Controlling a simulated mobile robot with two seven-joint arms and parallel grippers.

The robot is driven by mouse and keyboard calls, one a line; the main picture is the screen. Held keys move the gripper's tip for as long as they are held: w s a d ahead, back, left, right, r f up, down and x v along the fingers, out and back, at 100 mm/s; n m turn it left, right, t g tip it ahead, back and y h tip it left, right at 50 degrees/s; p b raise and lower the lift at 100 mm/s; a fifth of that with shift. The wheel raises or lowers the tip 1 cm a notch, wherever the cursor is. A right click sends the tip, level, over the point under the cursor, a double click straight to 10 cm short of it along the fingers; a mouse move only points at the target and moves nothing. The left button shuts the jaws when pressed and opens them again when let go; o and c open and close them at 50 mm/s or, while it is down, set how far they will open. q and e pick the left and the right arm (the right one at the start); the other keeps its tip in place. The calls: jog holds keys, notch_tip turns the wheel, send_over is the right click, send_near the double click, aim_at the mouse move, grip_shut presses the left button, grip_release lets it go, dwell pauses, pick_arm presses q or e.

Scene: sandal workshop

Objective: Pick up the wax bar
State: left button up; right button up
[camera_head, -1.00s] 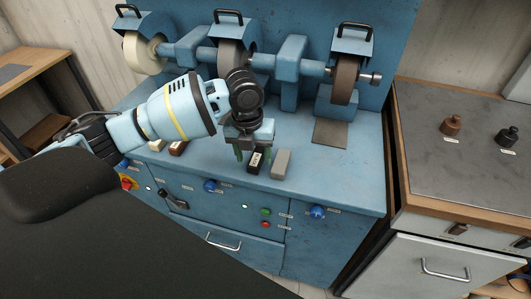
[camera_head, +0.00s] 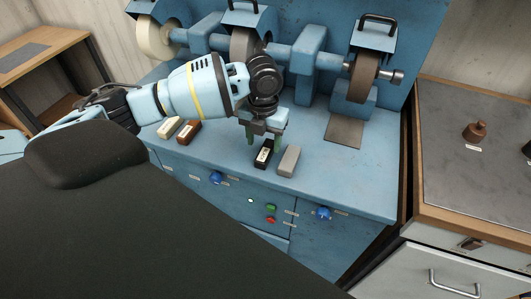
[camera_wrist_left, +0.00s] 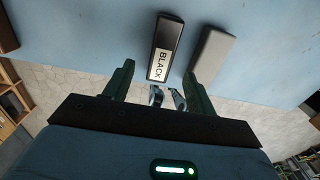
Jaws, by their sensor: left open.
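Several bars lie on the blue machine's bench top. A black bar (camera_head: 264,153) with a white label reading "BLACK" lies near the front edge, and a grey bar (camera_head: 289,160) lies just right of it. A brown bar (camera_head: 188,132) and a cream bar (camera_head: 170,127) lie further left. My left gripper (camera_head: 263,142) is open and empty by the black bar, pointing down. In the left wrist view, the near end of the black bar (camera_wrist_left: 168,35) shows between the green fingertips (camera_wrist_left: 159,70); the grey bar (camera_wrist_left: 212,52) lies beyond the right finger. My right gripper is not seen.
Grinding wheels (camera_head: 362,78) on a shaft stand behind the bars. A side cabinet (camera_head: 440,150) with a brown weight-like object (camera_head: 475,131) stands at the right. The bench's right front is clear.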

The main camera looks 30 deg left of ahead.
aim_at(265, 152)
pick_arm(q)
jog(key=shift+w+f, duration=0.2)
jog(key=shift+f, duration=1.75)
jog(key=shift+c, duration=0.5)
jog(key=c, duration=1)
